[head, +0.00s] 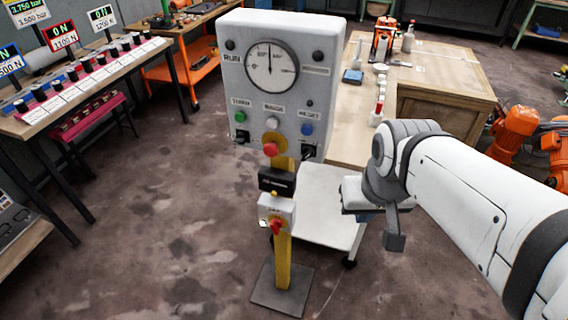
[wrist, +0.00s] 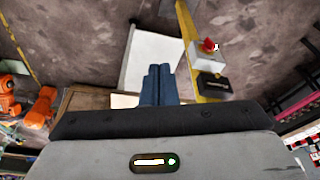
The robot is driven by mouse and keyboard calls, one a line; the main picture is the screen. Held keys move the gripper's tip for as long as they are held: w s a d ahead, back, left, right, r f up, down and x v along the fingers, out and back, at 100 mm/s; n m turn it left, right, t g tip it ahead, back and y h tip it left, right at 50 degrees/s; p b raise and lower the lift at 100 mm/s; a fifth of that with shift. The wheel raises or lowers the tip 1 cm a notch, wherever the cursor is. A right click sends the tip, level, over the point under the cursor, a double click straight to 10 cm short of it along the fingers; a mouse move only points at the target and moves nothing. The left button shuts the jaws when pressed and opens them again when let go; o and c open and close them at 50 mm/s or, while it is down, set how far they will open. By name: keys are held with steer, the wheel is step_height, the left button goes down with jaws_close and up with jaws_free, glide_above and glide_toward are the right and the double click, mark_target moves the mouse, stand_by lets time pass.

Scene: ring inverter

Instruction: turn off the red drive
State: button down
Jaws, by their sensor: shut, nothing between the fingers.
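I cannot tell which thing is the red drive. My gripper (head: 368,217) is right of the post, apart from it. Its blue fingers in the wrist view (wrist: 157,80) are together and empty.
A black box (head: 277,180) sits between the red button and switch box. A white cart (head: 318,205) stands behind the post. At left is a bench (head: 95,90) with black knobs and signs, one red-framed (head: 61,37). A wooden bench (head: 435,75) is behind. Floor left of the post is clear.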

mark_target(275, 225)
steer(key=shift+f, duration=0.1)
steer(key=w+a+f+m+g+y+b, duration=0.2)
steer(key=f+m+y+b, duration=0.25)
steer(key=f+b, duration=0.35)
steer(key=w+a+f+m+g+y+b, duration=0.1)
steer(key=w+a+f+m+y+b, duration=0.15)
steer(key=f+m+b, duration=0.6)
steer(key=w+d+f+m+t+y+b, duration=0.2)
steer(key=w+f+m+t+y+b, duration=0.2)
steer(key=w+f+m, duration=0.5)
step_height(275, 225, down, 3)
steer(key=w+y+b, duration=0.2)
steer(key=b, duration=0.1)
steer(key=shift+d+f+t+b, duration=0.15)
steer(key=shift+d+t+b, duration=0.15)
steer(key=shift+d+t, duration=0.1)
steer(key=b+x, duration=0.3)
steer(key=x, duration=1.1)
steer(key=shift+s+a, duration=0.1)
steer(key=shift+a, duration=0.05)
steer(key=shift+r, duration=0.25)
